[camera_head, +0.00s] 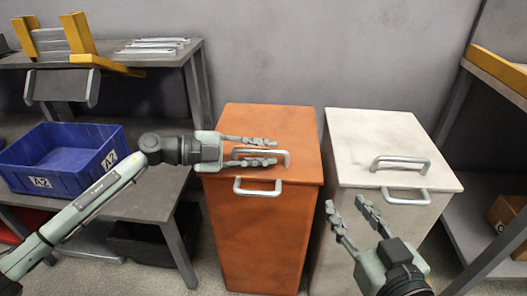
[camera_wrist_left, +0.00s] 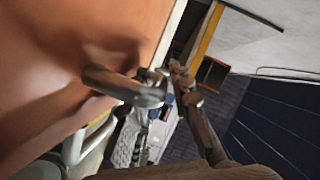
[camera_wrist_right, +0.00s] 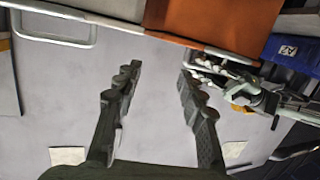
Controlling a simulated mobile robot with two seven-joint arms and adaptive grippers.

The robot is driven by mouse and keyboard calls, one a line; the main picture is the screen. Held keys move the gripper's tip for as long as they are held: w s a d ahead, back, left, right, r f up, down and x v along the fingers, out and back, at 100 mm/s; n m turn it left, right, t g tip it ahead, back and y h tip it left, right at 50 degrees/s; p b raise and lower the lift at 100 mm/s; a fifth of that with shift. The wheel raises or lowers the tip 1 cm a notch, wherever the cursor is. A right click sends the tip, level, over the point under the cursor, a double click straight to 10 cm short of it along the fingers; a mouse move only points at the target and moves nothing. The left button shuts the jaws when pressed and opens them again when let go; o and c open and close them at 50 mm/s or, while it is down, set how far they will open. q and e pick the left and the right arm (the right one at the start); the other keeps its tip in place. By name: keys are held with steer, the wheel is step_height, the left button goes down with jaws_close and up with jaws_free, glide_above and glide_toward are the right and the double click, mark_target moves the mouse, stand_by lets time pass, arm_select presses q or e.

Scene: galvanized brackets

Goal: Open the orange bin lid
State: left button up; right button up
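The orange bin (camera_head: 249,225) stands left of the white bin, its flat orange lid (camera_head: 290,122) closed. The lid has a metal bar handle (camera_head: 284,153) on top; a second handle (camera_head: 257,193) is on the bin's front. My left gripper (camera_head: 274,151) reaches in from the left, low over the lid, fingers apart on either side of the top handle. The left wrist view shows a metal bar (camera_wrist_left: 125,88) close to the fingers; contact cannot be told. My right gripper (camera_head: 344,202) is open and empty in front of the white bin.
The white bin (camera_head: 380,140) with its own handles stands right beside the orange one. A blue bin (camera_head: 70,155) sits on the left shelf. A metal rack (camera_head: 480,200) stands at the right.

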arm_select(q)
jaws_close()
steer(key=shift+r, duration=0.1)
stand_by(0.4)
